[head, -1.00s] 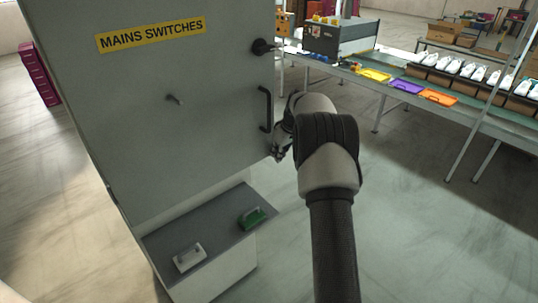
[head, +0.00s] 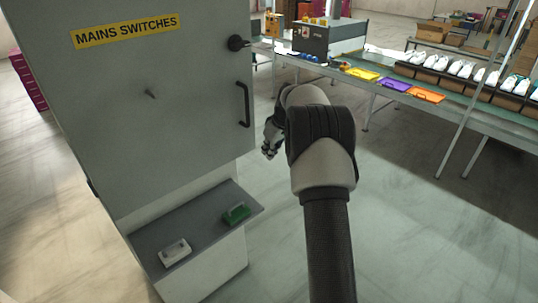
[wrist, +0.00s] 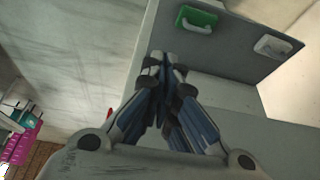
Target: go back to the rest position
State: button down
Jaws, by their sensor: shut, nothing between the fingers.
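My gripper (head: 270,147) hangs at the end of my arm in the head view, just right of the grey cabinet (head: 150,120) and apart from it. Its fingers are together and empty, as the wrist view shows (wrist: 165,62). The cabinet carries a yellow "MAINS SWITCHES" label (head: 126,31), a black rotary knob (head: 236,43) and a black door handle (head: 243,104). The cabinet door looks closed.
On the ledge (head: 204,222) below the cabinet sit a green block with a handle (head: 236,213) and a white one (head: 174,252). The floor between is clear.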

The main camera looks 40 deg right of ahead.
jog(key=w+a+v, duration=0.1)
jog(key=v, duration=0.7)
jog(key=s+a+r+b, duration=0.2)
jog(key=s+a+b, duration=0.3)
jog(key=a, duration=0.5)
jog(key=s+a+r+b, duration=0.1)
jog(key=s+a+b, duration=0.3)
jog(key=s+a, duration=0.45)
jog(key=s+a+f+m+b, duration=0.1)
jog(key=s+a+f+b, duration=0.3)
jog(key=s, duration=0.7)
jog(key=s+a+f+b, duration=0.4)
jog(key=s+a+f, duration=0.5)
jog(key=s, duration=0.3)
jog(key=shift+a+f+m+h+b, duration=0.2)
jog(key=shift+f+m+h+b, duration=0.2)
jog(key=shift+f, duration=0.45)
jog(key=c, duration=2.4)
grip_release()
